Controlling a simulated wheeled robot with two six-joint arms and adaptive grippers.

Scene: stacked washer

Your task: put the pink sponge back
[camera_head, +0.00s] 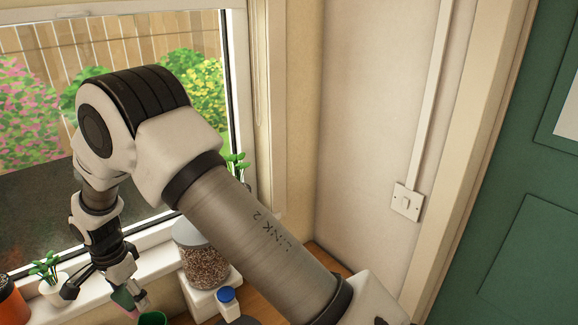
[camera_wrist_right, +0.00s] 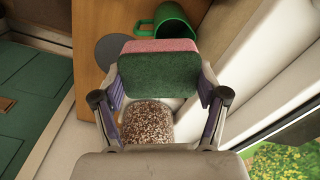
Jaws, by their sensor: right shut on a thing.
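The sponge (camera_wrist_right: 158,72) is a block with a dark green face and a pink layer along its far edge. It also shows in the head view, pink and green, at the bottom left (camera_head: 124,300). My right gripper (camera_head: 107,288) is shut on it, with one finger on each side of it in the wrist view (camera_wrist_right: 160,88). The sponge is held above the sill and counter area by the window. A green mug (camera_wrist_right: 176,20) is just beyond the sponge in the wrist view, and its rim shows at the bottom of the head view (camera_head: 152,318). My left gripper is not in view.
A jar of brown grains (camera_head: 202,262) stands right of the gripper, near a blue-capped container (camera_head: 227,298). A potted plant (camera_head: 48,276) and an orange item (camera_head: 12,302) are at left. A grey disc (camera_wrist_right: 113,48) lies on the wooden counter (camera_wrist_right: 90,22).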

